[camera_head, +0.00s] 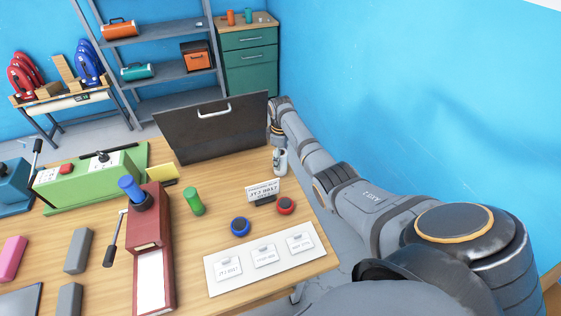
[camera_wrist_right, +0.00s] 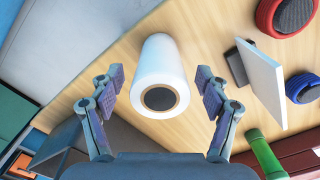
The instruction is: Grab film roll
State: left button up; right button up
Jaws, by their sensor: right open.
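The film roll (camera_wrist_right: 156,58) is a white cylinder with a dark core. In the right wrist view it lies between my right gripper's two spread fingers (camera_wrist_right: 160,82), which appear apart from it. In the head view the film roll (camera_head: 280,163) stands at the table's back right edge, by the dark panel. My right gripper (camera_head: 277,140) is just above it there, partly hidden by my arm. The gripper is open and holds nothing. My left gripper is in neither view.
A white sign (camera_head: 263,189), a blue roll (camera_head: 240,226), a red roll (camera_head: 285,205) and a green cylinder (camera_head: 194,201) are nearby. A dark raised panel (camera_head: 215,130) stands behind. A white label board (camera_head: 262,262) lies in front. A blue wall is at the right.

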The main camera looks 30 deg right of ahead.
jog(key=c, duration=1.3)
jog(key=shift+c, duration=0.5)
jog(key=shift+r, duration=0.2)
